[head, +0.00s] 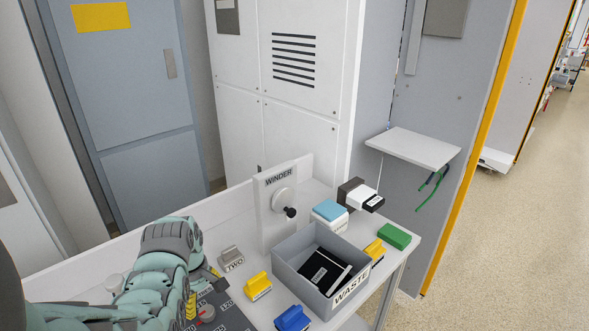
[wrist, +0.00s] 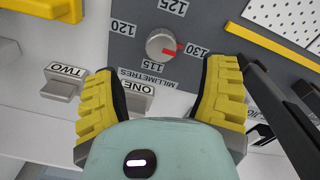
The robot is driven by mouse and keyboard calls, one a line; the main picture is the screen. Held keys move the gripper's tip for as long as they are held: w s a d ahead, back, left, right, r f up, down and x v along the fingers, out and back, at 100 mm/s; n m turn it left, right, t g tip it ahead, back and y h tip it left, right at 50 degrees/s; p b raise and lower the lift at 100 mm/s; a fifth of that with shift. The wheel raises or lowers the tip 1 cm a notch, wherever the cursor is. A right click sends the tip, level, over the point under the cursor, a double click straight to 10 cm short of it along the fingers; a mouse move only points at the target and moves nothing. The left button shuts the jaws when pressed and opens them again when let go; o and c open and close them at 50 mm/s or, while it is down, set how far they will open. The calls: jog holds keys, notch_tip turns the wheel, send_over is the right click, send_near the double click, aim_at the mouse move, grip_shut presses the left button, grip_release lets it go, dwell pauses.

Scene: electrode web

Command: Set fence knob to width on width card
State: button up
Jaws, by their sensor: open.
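The fence knob (wrist: 160,46) is a round grey knob with a red pointer mark on a dark dial panel (wrist: 140,20). The panel carries the numbers 115, 120, 125 and 130 and the word MILLIMETRES. The red mark faces right in the wrist view, towards the 130. The knob also shows in the head view (head: 207,313), partly beside my arm. My gripper (wrist: 162,70) is open, its yellow fingers on either side of and short of the knob, apart from it. In the head view my gripper (head: 203,290) is over the panel. I cannot make out a width card.
Blocks labelled ONE (wrist: 130,90) and TWO (wrist: 65,72) sit near the fingers. A grey WASTE bin (head: 345,293) holds dark and white pieces. A WINDER post (head: 275,210), yellow blocks (head: 258,284), a blue block (head: 292,318) and a green block (head: 394,236) stand on the bench.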

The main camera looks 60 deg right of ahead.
jog(key=shift+a+r+b, duration=0.1)
jog(key=shift+r+b, duration=0.45)
jog(key=shift+r, duration=0.95)
notch_tip(320, 180, up, 7)
jog(key=p, duration=0.3)
send_over(205, 312)
jog(key=w+a+r+t+h+p, duration=0.1)
jog(key=w+r+t+h+p, duration=0.4)
jog(key=w+r+t+p, duration=0.3)
jog(key=shift+w+a+r+m+t, duration=0.4)
jog(key=shift+w+r, duration=1.45)
jog(key=shift+w, duration=1.7)
jog(key=shift+d, duration=0.1)
